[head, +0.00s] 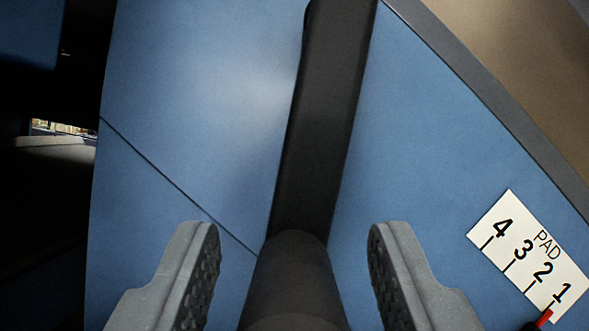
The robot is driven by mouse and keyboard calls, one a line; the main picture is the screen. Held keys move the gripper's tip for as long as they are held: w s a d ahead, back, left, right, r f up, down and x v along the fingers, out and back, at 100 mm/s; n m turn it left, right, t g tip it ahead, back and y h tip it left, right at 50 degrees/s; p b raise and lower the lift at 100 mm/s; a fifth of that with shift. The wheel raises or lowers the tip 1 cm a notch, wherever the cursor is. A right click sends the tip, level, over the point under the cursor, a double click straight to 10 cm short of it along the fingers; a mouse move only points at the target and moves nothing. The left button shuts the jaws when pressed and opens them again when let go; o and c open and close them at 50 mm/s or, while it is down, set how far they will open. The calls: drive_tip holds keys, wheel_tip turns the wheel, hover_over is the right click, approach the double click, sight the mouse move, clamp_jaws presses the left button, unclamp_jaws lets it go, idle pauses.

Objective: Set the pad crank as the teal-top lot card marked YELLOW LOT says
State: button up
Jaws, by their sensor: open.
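The pad crank shows as a dark arm (325,120) running from the top edge down to a round dark grip (295,275) that points toward me. My gripper (294,232) is open, one finger on each side of the grip, with gaps visible on both sides. A white PAD scale plate (515,245) at lower right is tilted and numbered 4, 3, 2, 1 from upper left to lower right. A red pointer tip (545,317) lies at the mark by 1; the rest of it is cut off. The teal-top lot card is not in view.
A blue panel (210,90) with a thin diagonal seam lies behind the crank. A grey edge strip (480,85) and a brown surface (530,60) are at upper right. A dark gap (50,210) lies to the left of the panel.

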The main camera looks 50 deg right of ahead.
drive_tip(key=shift+x, duration=1.1)
drive_tip(key=shift+c, duration=0.3)
